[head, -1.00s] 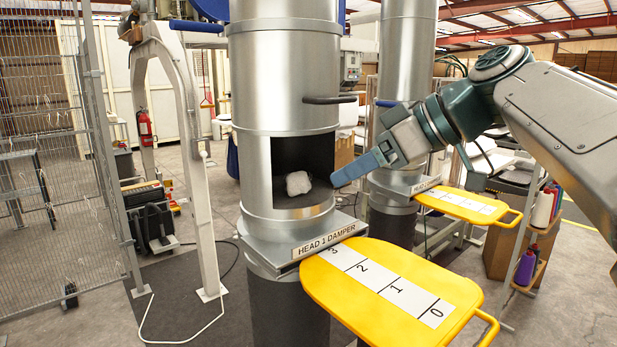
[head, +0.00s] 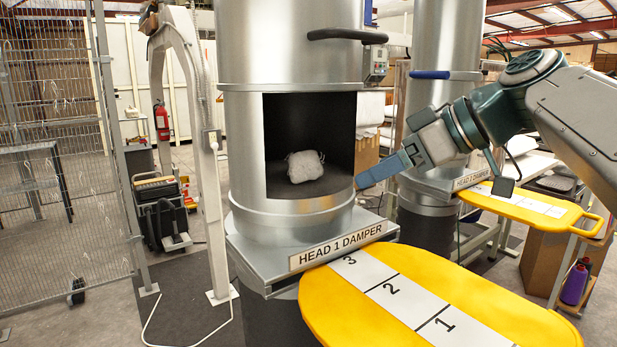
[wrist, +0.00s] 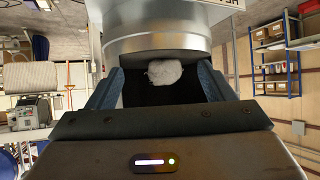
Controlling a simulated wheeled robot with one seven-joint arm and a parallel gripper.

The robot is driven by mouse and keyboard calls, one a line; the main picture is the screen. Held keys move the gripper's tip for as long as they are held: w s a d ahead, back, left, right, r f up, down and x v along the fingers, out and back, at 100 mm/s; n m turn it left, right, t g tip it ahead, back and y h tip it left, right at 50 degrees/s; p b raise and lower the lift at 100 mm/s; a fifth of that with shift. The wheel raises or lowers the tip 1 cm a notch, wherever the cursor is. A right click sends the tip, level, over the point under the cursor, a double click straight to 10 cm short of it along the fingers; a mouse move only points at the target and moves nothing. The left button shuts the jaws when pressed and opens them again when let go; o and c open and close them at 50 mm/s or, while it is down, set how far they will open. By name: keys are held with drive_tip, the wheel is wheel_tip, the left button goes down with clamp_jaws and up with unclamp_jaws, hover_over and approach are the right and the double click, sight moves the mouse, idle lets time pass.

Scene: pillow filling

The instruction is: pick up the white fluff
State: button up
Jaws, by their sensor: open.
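The white fluff (head: 305,166) is a small pale lump lying on the floor of the dark opening in the metal duct (head: 258,215). My gripper (head: 372,178) is just outside the right edge of that opening, with its blue fingers pointing left toward it. In the wrist view the fluff (wrist: 164,72) shows between and beyond the two spread blue fingers of my gripper (wrist: 160,82).
A yellow sliding damper plate (head: 330,315) with numbered marks juts out below the opening, beside the "HEAD 1 DAMPER" ledge (head: 270,262). A second duct (head: 440,60) with its own yellow plate (head: 535,208) stands at right. A grey post (head: 200,150) stands left.

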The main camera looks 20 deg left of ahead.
sight(315, 156)
drive_tip(key=w+a+p, duration=0.1)
drive_tip(key=a, duration=0.2)
drive_tip(key=w+a+p, duration=0.1)
drive_tip(key=a, duration=0.3)
drive_tip(key=w+a+p, duration=0.1)
drive_tip(key=a, duration=0.3)
drive_tip(key=shift+w+a+r, duration=0.1)
drive_tip(key=shift+w+a, duration=0.1)
drive_tip(key=shift+w, duration=0.05)
drive_tip(key=shift+w+a+f, duration=0.1)
drive_tip(key=shift+a+f, duration=0.2)
drive_tip(key=shift+f, duration=0.05)
drive_tip(key=c, duration=1.1)
